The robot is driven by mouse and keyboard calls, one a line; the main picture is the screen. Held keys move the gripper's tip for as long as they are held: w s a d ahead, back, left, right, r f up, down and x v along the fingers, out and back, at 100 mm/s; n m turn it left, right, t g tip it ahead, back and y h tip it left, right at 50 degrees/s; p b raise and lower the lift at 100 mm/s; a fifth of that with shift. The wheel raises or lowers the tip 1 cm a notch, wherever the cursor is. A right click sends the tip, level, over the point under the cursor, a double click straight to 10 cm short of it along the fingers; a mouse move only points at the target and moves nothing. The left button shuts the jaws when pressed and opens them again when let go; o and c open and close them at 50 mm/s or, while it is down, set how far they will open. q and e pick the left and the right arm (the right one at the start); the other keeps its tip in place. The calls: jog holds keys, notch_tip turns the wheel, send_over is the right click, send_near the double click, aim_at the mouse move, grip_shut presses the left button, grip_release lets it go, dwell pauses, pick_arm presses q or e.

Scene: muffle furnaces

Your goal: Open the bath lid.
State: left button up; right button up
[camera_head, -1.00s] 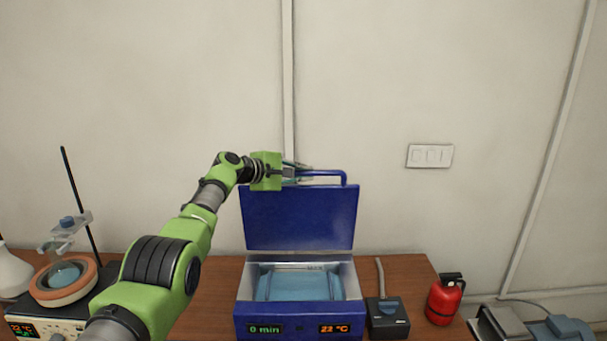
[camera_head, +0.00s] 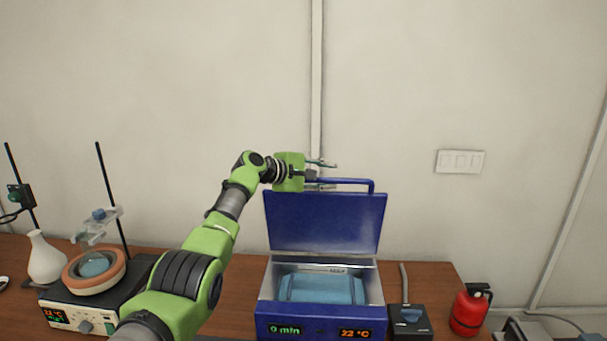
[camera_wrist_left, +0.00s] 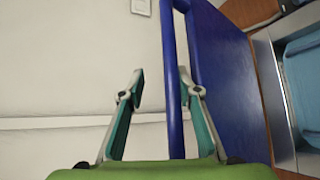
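The blue bath lid (camera_head: 325,222) stands raised, nearly upright, behind the open bath (camera_head: 378,288). Light-blue contents (camera_head: 322,288) show inside the bath. The lid's blue handle (camera_head: 350,181) runs along its top edge. My left gripper (camera_head: 322,175) is at the left part of the handle with its fingers spread. In the left wrist view the fingers (camera_wrist_left: 163,92) are apart. The handle bar (camera_wrist_left: 173,90) passes between them, closer to the right finger, and the lid (camera_wrist_left: 228,75) is to the right. My right gripper is not in view.
Right of the bath are a small dark device (camera_head: 410,321) with a rod and a red extinguisher (camera_head: 469,310). On the left are a heating device (camera_head: 70,318), an orange-rimmed bowl (camera_head: 95,272) and a white flask (camera_head: 45,258). A wall is close behind the lid.

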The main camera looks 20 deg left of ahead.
pick_arm(q)
jog(key=v, duration=1.1)
jog(key=shift+w+d, duration=0.15)
